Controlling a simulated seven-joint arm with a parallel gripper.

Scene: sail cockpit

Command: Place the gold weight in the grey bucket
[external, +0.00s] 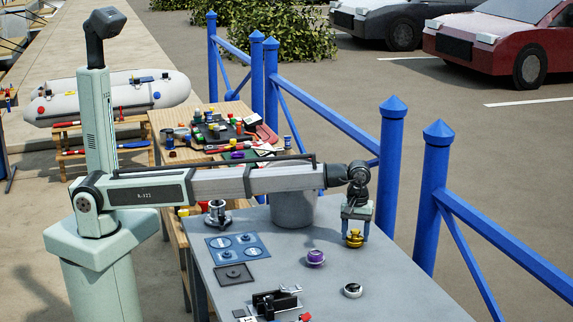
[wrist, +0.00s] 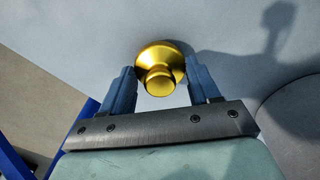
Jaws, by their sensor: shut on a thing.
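The gold weight (external: 354,239) is a small round shiny piece with a knob on top. My gripper (external: 355,232) is shut on it near the table's right edge. In the wrist view the gold weight (wrist: 160,70) sits between the two blue fingers of my gripper (wrist: 161,88). I cannot tell whether the weight touches the table or hangs just above it. The grey bucket (external: 293,208) stands on the table to the left of my gripper, partly hidden behind my arm. A grey rounded shape, possibly the bucket, shows at the right of the wrist view (wrist: 295,115).
On the grey table (external: 390,285) are a purple-topped weight (external: 316,257), a black-and-white round piece (external: 352,290), a silver piece (external: 217,214), a blue panel (external: 238,247) and a black device (external: 275,303). Blue railing posts (external: 390,170) stand just behind the table's right side.

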